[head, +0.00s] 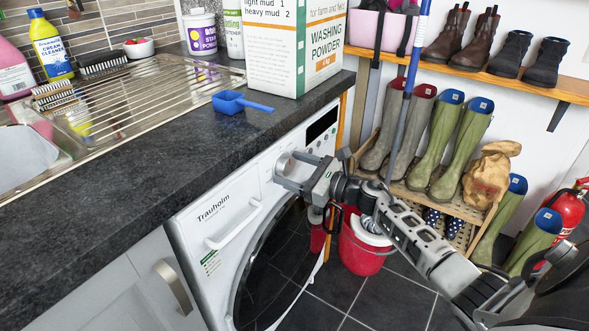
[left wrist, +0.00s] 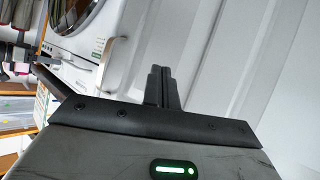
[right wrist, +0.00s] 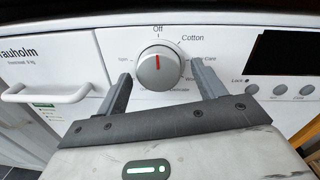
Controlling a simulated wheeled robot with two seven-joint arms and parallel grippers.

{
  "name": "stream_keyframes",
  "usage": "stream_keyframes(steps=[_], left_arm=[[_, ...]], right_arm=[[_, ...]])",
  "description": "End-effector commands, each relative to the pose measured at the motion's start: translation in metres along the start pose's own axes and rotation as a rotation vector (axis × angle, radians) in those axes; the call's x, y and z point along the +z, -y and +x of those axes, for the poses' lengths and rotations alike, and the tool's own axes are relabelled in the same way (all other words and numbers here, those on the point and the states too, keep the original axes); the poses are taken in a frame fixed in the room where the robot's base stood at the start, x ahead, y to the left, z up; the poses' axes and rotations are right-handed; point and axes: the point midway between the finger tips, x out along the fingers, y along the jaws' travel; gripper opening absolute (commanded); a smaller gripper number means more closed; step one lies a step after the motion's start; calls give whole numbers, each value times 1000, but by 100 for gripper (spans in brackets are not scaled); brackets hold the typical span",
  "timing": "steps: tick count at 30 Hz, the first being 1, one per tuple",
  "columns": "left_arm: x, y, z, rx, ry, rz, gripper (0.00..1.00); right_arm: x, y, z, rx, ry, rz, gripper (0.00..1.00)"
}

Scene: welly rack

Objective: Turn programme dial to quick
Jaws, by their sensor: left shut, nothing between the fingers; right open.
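The round silver programme dial (right wrist: 159,70) is on the white washing machine's front panel, and its red mark points up at "Off". "Cotton" is printed to its upper right; the labels lower round the dial are partly hidden or too small to read. My right gripper (right wrist: 161,82) is open, with one finger on each side of the dial; I cannot tell if they touch it. In the head view my right gripper (head: 299,172) is at the panel of the washing machine (head: 195,235). My left gripper (left wrist: 160,72) is shut and empty, by a white panelled surface, outside the head view.
The detergent drawer handle (right wrist: 45,94) is left of the dial, and a dark display (right wrist: 285,53) is right. The worktop (head: 150,150) above holds a blue scoop (head: 242,102) and a washing powder box (head: 285,50). A red bucket (head: 360,258) stands on the floor.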

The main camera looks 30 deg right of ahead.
Motion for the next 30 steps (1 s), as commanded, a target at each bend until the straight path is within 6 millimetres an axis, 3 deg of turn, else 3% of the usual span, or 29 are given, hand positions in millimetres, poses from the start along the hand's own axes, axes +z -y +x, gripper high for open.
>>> stream_keyframes(steps=[5, 9, 10, 20, 30], left_arm=[[-1, 0, 0, -1, -2, -2, 0], [-1, 0, -1, -1, -2, -4, 0], [-1, 0, -1, -1, -2, -4, 0], [1, 0, -2, -2, 2, -5, 0], [2, 0, -1, -1, -3, -4, 0]], right_arm=[[0, 0, 0, 0, 0, 0, 69], [0, 0, 0, 0, 0, 1, 30], [0, 0, 0, 0, 0, 1, 24], [0, 0, 0, 0, 2, 30, 25], [-1, -2, 0, 1, 13, 235, 25]])
